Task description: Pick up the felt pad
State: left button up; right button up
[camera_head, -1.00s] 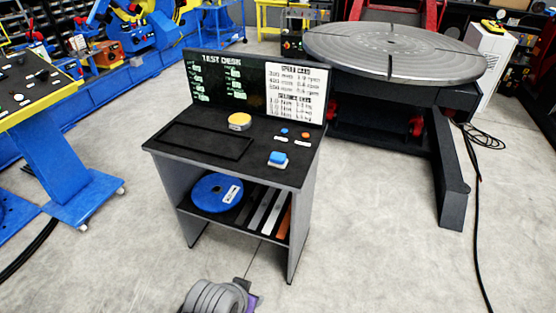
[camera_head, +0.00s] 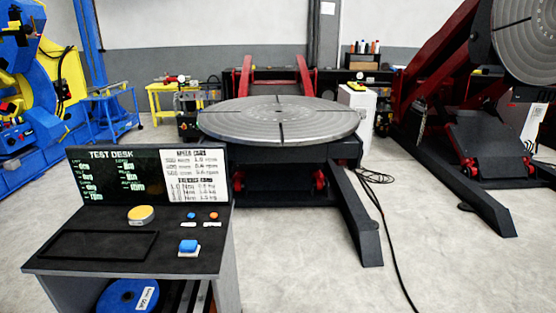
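I cannot clearly identify a felt pad in the head view. The test desk (camera_head: 65,267) stands at the lower left with an upright display panel at its back. A dark rectangular frame (camera_head: 97,261) lies at the left of the top. On the shelf below, a blue disc (camera_head: 128,296) with a white label is partly cut off. Neither of my grippers is in view.
A large round grey turntable (camera_head: 282,117) on a dark base stands behind the desk. Its dark leg (camera_head: 357,215) and a black cable (camera_head: 391,247) lie on the floor to the right. A tilted positioner (camera_head: 485,140) is far right.

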aim_at(186, 248)
jog(key=i+j, duration=0.3)
jog(key=i, duration=0.15)
jog(key=i+j, duration=0.25)
jog(key=i, duration=0.15)
jog(key=i+j, duration=0.3)
jog(key=i, duration=0.15)
jog(key=u, duration=0.05)
